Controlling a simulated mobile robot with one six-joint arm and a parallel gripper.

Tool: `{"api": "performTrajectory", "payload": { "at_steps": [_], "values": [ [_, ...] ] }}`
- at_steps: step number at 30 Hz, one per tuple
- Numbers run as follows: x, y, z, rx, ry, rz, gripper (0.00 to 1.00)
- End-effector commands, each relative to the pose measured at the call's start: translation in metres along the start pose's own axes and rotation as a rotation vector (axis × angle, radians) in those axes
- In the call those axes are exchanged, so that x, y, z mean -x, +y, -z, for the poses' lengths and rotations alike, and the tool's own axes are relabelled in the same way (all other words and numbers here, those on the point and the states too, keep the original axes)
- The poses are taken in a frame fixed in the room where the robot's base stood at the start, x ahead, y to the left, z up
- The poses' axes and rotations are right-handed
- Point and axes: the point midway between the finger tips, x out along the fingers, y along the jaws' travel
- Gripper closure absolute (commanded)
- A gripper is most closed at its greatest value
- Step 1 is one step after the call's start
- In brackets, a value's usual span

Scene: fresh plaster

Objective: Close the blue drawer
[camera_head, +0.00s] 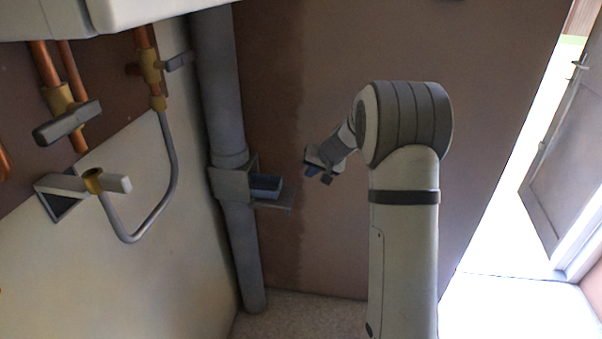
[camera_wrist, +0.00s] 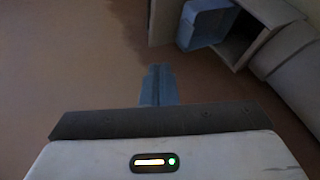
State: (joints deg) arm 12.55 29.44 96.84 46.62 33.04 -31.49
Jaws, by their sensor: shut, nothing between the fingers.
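The blue drawer (camera_head: 266,186) sticks out of a small grey cabinet (camera_head: 233,184) at the pipe in the head view. In the wrist view the blue drawer (camera_wrist: 205,25) is at the upper right, partly out of its housing (camera_wrist: 240,46), with a dark opening beside it. My gripper (camera_head: 308,170) is right of the drawer in the head view, with a gap between them. In the wrist view my gripper's blue fingers (camera_wrist: 158,84) are together and empty, below and left of the drawer. They do not touch it.
A thick grey pipe (camera_head: 220,85) runs down the corner beside the cabinet. Copper pipes and valves (camera_head: 66,118) and a bent hose (camera_head: 165,190) are on the left wall. An open door (camera_head: 570,150) stands at the right. The brown wall around my gripper is bare.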

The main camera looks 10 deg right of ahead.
Motion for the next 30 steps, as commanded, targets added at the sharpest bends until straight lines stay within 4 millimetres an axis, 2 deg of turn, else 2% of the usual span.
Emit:
{"api": "performTrajectory", "payload": {
  "at_steps": [12,15,18,30],
  "values": [
    [-0.088,-0.001,-0.002,0.001,-0.004,0.000,1.00],
    [-0.092,-0.019,0.000,0.005,-0.002,0.002,1.00],
    [-0.098,-0.029,-0.001,0.004,-0.003,0.001,1.00],
    [-0.104,-0.037,-0.002,0.002,-0.002,0.000,1.00]
  ]
}}
